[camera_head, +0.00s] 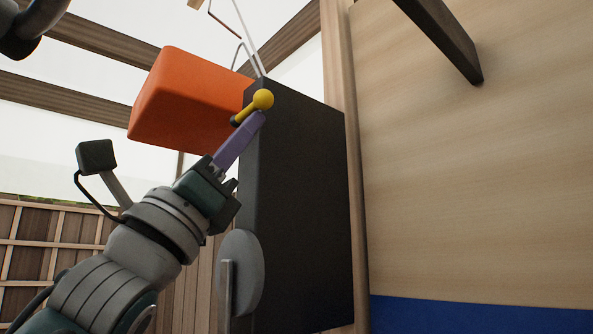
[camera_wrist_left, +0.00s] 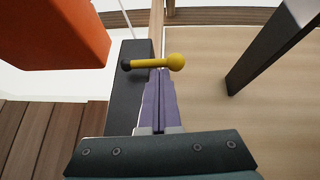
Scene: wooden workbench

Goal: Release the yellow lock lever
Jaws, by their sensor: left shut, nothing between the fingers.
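The yellow lock lever (camera_head: 262,100) has a round knob and a short stem with a dark base, near the top of a tall black box (camera_head: 300,200). In the left wrist view the lever (camera_wrist_left: 150,64) lies across the picture, knob to the right, just beyond my fingertips. My left gripper (camera_head: 256,120) has purple fingers pressed together with nothing between them. In the left wrist view its tips (camera_wrist_left: 159,72) are right at the lever's stem; I cannot tell whether they touch. My right gripper is not in view.
A large orange block (camera_head: 190,100) sticks out left of the black box, close to the lever. A grey disc (camera_head: 241,272) is low on the box. A dark bar (camera_head: 440,38) projects at the upper right. A wooden panel (camera_head: 480,170) stands at right.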

